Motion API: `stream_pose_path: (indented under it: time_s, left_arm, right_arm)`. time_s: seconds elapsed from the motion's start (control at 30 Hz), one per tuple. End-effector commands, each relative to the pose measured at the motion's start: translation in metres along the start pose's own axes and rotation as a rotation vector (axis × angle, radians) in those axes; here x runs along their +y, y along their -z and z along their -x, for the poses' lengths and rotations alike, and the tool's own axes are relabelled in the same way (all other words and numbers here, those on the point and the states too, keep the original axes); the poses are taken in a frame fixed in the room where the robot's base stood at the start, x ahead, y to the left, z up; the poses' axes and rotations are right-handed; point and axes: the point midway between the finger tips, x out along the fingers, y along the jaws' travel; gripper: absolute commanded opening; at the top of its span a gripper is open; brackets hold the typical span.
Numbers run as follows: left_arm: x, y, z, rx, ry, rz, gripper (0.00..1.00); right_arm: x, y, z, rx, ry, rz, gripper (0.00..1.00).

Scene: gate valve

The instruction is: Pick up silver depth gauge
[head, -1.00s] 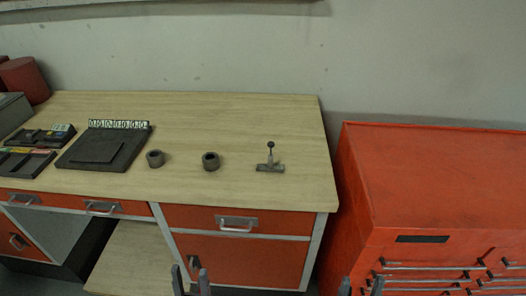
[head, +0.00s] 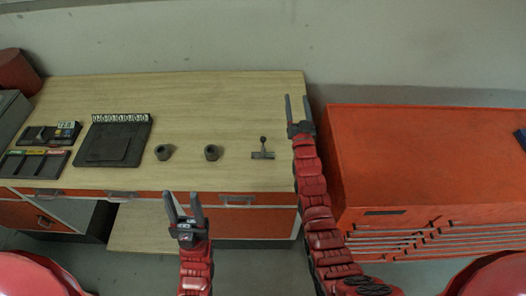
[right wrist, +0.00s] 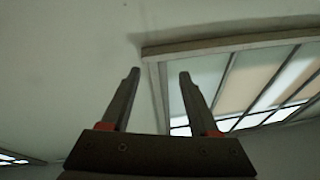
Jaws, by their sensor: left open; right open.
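The silver depth gauge (head: 263,154) stands on the wooden workbench, right of the two dark rings, with a flat base and an upright stem topped by a dark knob. My right gripper (head: 297,108) is open and empty, above the bench's right end, to the right of the gauge and apart from it. It also shows open in the right wrist view (right wrist: 158,98), facing the wall and a framed panel. My left gripper (head: 184,208) is open and empty in front of the bench's drawers, left of and nearer than the gauge.
Two dark rings, one left (head: 163,152) and one right (head: 211,152), stand on the workbench (head: 220,95). A black board (head: 114,142) and trays (head: 35,163) lie further left. A red tool cabinet (head: 430,150) stands right of the bench. The bench around the gauge is clear.

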Motion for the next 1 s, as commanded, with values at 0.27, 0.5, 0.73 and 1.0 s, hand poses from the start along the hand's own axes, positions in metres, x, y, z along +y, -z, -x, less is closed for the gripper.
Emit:
stream_pose_path:
  time_s: [0.27,0.5,0.73,1.0]
  left_arm:
    - [0.000,0.000,0.000,0.000,0.000,0.000,0.50]
    - [0.000,0.000,0.000,0.000,0.000,0.000,0.50]
    - [0.000,0.000,0.000,0.000,0.000,0.000,0.50]
    - [0.000,-0.002,0.009,0.000,0.000,0.000,0.50]
  right_arm:
    - [-0.039,-0.089,-0.093,-0.698,-0.108,-0.129,0.61]
    - [-0.084,-0.071,-0.056,-1.295,-0.287,-0.170,0.61]
    - [-0.112,0.000,0.011,-1.681,-0.454,-0.145,0.61]
    - [-0.117,0.025,0.041,-1.807,-0.520,-0.126,0.61]
